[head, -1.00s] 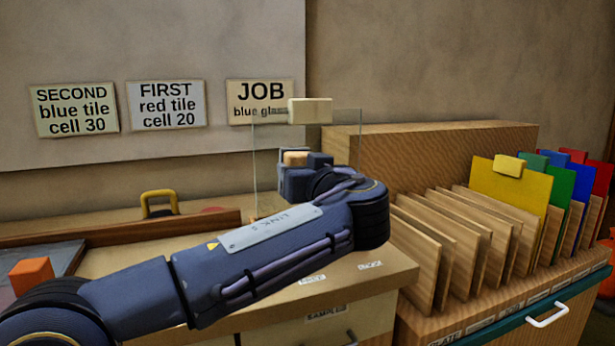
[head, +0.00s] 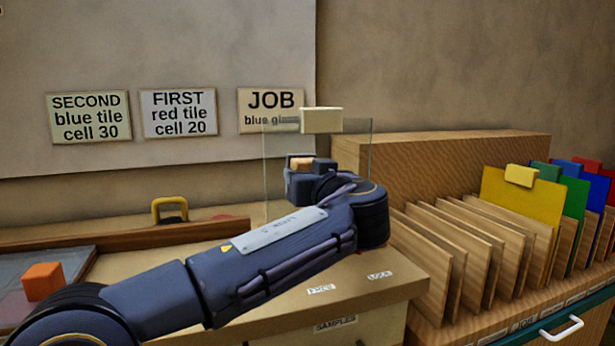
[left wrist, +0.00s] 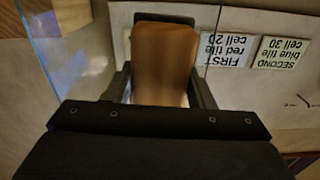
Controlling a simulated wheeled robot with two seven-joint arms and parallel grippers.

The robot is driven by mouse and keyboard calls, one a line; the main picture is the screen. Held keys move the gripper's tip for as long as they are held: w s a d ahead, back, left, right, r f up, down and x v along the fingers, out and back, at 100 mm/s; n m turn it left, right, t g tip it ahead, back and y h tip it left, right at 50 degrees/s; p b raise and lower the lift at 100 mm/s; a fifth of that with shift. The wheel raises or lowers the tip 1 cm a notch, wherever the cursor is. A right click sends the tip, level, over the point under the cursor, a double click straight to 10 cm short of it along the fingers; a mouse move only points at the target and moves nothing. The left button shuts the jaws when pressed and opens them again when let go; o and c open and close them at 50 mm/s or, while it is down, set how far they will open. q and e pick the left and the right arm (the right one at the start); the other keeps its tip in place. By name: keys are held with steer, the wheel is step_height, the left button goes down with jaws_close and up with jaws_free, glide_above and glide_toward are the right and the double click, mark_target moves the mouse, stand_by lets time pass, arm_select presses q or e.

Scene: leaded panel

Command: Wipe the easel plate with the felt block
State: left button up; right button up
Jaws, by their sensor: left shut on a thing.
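The easel plate (head: 350,142) is a clear, upright glass pane with a cream block (head: 322,120) at its top edge. My left gripper (head: 305,167) is at the plate, at about mid-height. It is shut on the tan felt block (head: 300,161), which also shows between the fingers in the left wrist view (left wrist: 163,68). The block overlaps the pane in the head view; I cannot tell whether it touches the glass. My left forearm hides the pane's lower part. My right gripper is not in view.
A rack of wooden dividers (head: 430,250) with coloured glass sheets, a yellow one (head: 515,205) in front, stands at the right. An orange cube (head: 42,281) lies on a grey panel at the left. A yellow handle (head: 170,208) stands behind. Wall cards (head: 178,113) hang behind.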

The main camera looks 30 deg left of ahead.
arm_select(q)
steer(key=shift+x, duration=1.05)
steer(key=shift+d, duration=0.1)
steer(key=shift+w+f+b, duration=0.1)
steer(key=shift+w+b, duration=0.1)
steer(key=shift+b, duration=1.25)
steer(key=shift+s+a, duration=0.2)
steer(key=shift+a, duration=0.05)
